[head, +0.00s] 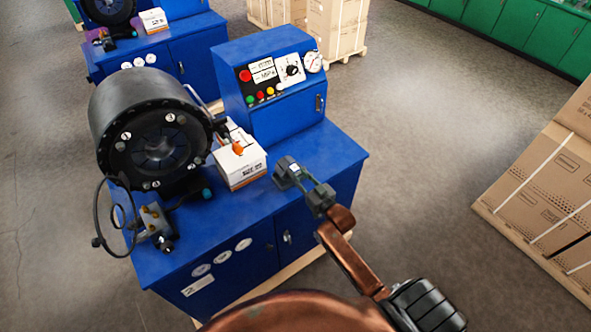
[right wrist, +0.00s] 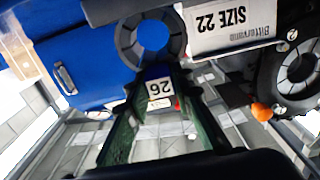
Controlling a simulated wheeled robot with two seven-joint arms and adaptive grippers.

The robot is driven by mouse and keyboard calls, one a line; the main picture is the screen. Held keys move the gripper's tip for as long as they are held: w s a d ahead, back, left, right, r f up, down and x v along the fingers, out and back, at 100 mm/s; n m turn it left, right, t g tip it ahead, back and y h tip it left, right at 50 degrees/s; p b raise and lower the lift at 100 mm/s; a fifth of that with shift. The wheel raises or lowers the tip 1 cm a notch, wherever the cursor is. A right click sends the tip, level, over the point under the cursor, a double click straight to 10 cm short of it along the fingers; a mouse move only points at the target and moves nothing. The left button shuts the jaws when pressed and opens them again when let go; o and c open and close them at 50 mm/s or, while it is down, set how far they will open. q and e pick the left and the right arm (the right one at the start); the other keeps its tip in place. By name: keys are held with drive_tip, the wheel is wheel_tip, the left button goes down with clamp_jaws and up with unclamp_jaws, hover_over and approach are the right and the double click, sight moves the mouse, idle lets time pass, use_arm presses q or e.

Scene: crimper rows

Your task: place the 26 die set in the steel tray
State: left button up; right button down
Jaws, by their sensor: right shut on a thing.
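My right gripper (head: 298,184) is shut on the 26 die set, above the right front edge of the blue crimper bench. In the right wrist view the die set (right wrist: 160,88) shows a white label reading 26 between the green fingers. A grey ring (right wrist: 177,38) shows just beyond the label; I cannot tell for sure whether it belongs to the held set. In the head view the held set is small, dark and mostly covered by the fingers. I cannot make out the steel tray in either view. My left gripper is out of view.
A blue bench (head: 200,248) carries a black crimper head (head: 150,130), a control cabinet (head: 270,90) and a white box marked SIZE 22 (head: 238,170), left of my right gripper. Strapped cartons (head: 550,190) stand at the right. Open floor (head: 430,120) lies between.

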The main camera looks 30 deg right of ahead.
drive_tip(key=shift+w+f, duration=0.1)
drive_tip(key=shift+f, duration=0.15)
drive_tip(key=shift+f, duration=0.1)
drive_tip(key=c, duration=2)
unclamp_jaws()
drive_tip(key=shift+f, duration=0.3)
drive_tip(key=shift+c, duration=0.2)
drive_tip(key=o, duration=0.4)
drive_tip(key=shift+c, duration=0.2)
drive_tip(key=shift+s+r, duration=0.1)
drive_tip(key=shift+s, duration=0.1)
